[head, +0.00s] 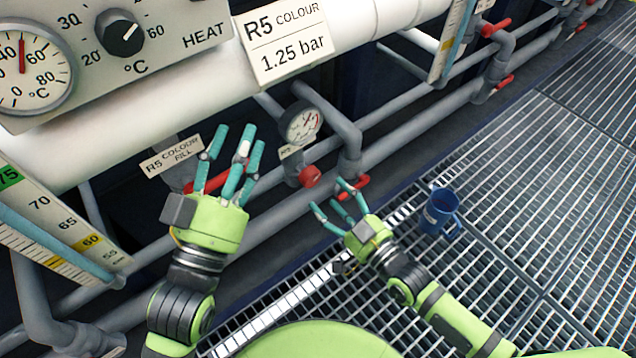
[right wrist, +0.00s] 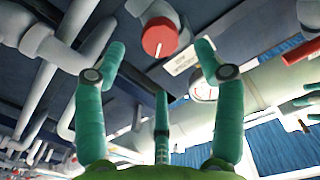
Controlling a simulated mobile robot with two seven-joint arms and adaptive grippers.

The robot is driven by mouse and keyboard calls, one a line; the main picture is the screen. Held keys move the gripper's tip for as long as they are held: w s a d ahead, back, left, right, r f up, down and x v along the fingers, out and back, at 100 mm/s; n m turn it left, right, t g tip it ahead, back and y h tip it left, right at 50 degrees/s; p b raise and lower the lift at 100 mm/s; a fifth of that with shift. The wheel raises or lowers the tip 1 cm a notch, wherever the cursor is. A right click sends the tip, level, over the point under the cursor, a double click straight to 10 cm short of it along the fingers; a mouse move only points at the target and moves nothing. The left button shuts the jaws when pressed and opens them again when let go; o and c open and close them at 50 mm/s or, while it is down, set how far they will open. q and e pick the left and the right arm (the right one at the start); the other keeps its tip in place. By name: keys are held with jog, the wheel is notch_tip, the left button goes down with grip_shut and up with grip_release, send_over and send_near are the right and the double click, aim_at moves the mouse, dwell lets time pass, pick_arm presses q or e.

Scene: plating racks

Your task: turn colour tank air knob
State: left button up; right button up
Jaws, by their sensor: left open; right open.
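A round red knob (head: 310,176) sits on a grey fitting below a small dial gauge (head: 302,124), under the sign reading R5 COLOUR 1.25 bar (head: 287,40). In the right wrist view the red knob (right wrist: 160,38) shows at the top, beyond and between my fingers. My right gripper (head: 340,200) is open and empty, below and right of the knob and apart from it. My left gripper (head: 230,158) is open, left of the knob, in front of a red lever (head: 206,183) by the label R5 COLOUR FILL; contact there cannot be told.
Another red lever (head: 353,187) lies right behind my right fingers. Grey pipes (head: 420,135) run across behind both hands. A blue mug (head: 440,211) stands on the grating (head: 520,200) at the right. A heater panel (head: 150,45) is at upper left.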

jog(key=v, duration=0.4)
dwell(0.5)
